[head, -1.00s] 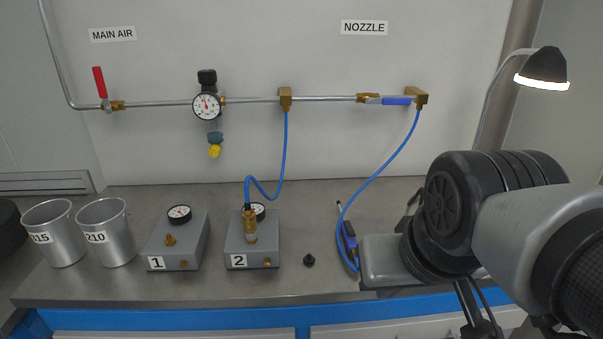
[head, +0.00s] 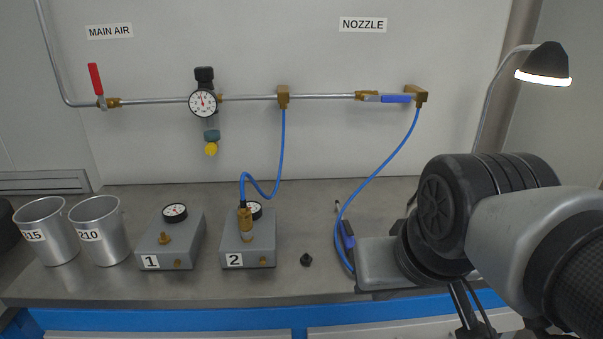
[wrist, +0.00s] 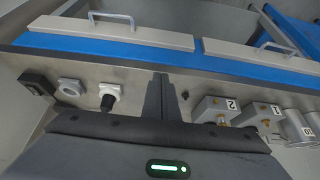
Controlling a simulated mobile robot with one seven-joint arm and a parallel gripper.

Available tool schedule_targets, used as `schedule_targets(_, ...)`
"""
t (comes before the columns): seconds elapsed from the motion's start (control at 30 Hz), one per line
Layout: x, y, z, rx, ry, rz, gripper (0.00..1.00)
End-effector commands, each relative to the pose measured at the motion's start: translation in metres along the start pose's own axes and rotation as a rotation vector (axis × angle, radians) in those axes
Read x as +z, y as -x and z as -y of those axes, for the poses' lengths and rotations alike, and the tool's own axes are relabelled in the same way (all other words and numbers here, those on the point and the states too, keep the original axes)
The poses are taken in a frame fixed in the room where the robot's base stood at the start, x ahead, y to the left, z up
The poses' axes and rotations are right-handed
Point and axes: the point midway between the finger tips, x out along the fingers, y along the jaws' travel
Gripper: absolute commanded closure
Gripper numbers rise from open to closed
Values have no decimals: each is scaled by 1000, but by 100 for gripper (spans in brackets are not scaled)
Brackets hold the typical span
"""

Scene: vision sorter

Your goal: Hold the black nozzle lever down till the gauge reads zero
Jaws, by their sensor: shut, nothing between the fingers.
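The blue air nozzle (head: 346,236) lies at the end of a blue hose on the steel counter in the head view, partly hidden beside my grey gripper body. Its black lever cannot be made out. My gripper (wrist: 161,98) points down at the counter in the wrist view, its two dark fingers shut with nothing between them. The nozzle cannot be made out in the wrist view, so contact cannot be told. The round white gauge (head: 203,103) on the wall pipe has a red needle; its reading is too small to tell.
Box 1 (head: 171,244) and box 2 (head: 247,246) carry small gauges; a blue hose joins box 2. A small black knob (head: 306,260) lies right of box 2. Two metal cups (head: 98,232) stand at left. A lamp (head: 543,66) stands at right. The front counter is mostly clear.

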Motion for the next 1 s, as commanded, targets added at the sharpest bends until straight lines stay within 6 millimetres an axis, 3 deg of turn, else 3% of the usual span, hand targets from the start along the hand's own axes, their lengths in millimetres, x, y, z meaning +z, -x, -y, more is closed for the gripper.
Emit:
schedule_targets(0.33,-1,0,0,0,0,1,100)
schedule_targets(0.47,-16,10,0,3,0,16,100)
schedule_targets(0.57,-42,23,-1,8,0,43,100)
schedule_targets(0.73,-102,39,-1,15,3,113,100)
schedule_targets(1.0,-179,32,-1,11,3,216,100)
